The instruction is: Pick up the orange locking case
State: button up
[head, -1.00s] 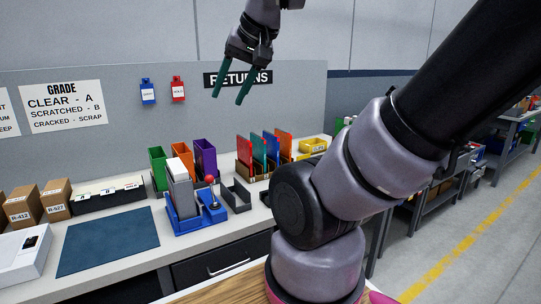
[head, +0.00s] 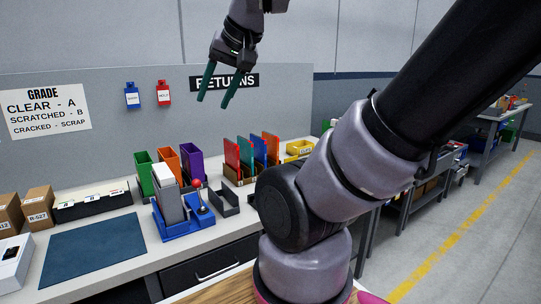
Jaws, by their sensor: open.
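Two orange things that could be the case show in the head view. One is a slim orange upright panel (head: 271,147) at the right end of a brown rack (head: 238,179), behind red, teal and blue ones. The other is an open-topped orange box (head: 168,158) between a green box (head: 143,170) and a purple box (head: 191,163). I cannot tell from the picture which one locks. My gripper (head: 212,104) is open and empty, with its green fingers pointing down, high above the bench in front of the grey back panel. It appears above and left of the rack.
A blue fixture (head: 181,228) with a grey block and a red-knobbed lever stands in front of the boxes. A small dark tray (head: 225,203) is beside it. A yellow bin (head: 299,148) sits right of the rack. A blue mat (head: 92,246) lies bare at left.

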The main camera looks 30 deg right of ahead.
aim_at(272, 141)
jog(key=l+z, duration=0.1)
jog(key=z, duration=0.9)
jog(key=i+l+u, duration=0.2)
jog(key=i+l, duration=0.15)
jog(key=i+l+u, duration=0.2)
jog(key=l, duration=0.25)
jog(key=i+l+u, duration=0.25)
jog(key=l, duration=0.25)
jog(key=i, duration=0.1)
